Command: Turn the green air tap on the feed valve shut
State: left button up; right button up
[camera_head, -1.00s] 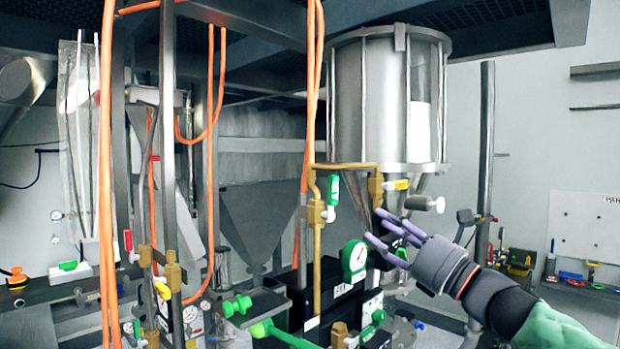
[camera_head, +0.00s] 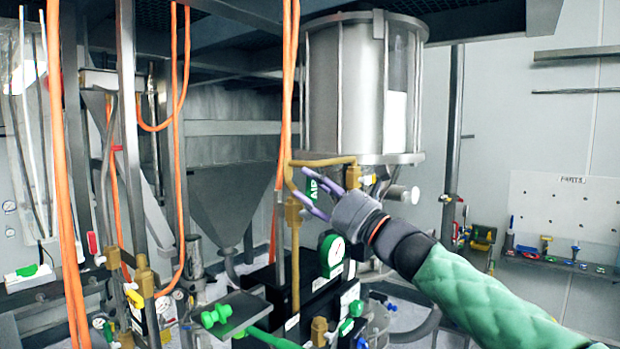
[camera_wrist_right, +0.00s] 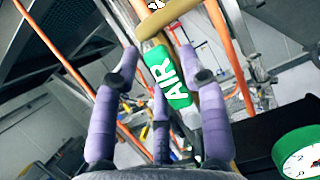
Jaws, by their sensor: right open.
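The green air tap (camera_head: 312,187), lettered AIR, hangs on the brass pipe (camera_head: 322,162) below the steel hopper. In the right wrist view the tap's green handle (camera_wrist_right: 167,76) slants down from a brass fitting, between my spread fingers. My right gripper (camera_head: 308,190) is open, its purple fingers reaching around the tap from the right and partly covering it. It also shows in the right wrist view (camera_wrist_right: 160,68). I cannot tell whether a finger touches the handle. My left gripper is not in view.
A green-rimmed gauge (camera_head: 331,256) sits just below my right gripper. The steel hopper (camera_head: 350,90) stands above it. Orange hoses (camera_head: 287,100) hang close to the left of the tap. A green knob (camera_head: 215,315) is lower left. Open floor space is limited.

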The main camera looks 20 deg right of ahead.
jog(key=shift+w+a+r, duration=0.1)
jog(key=shift+w+a, duration=0.25)
jog(key=shift+w, duration=0.1)
jog(key=shift+s, duration=0.1)
grip_shut()
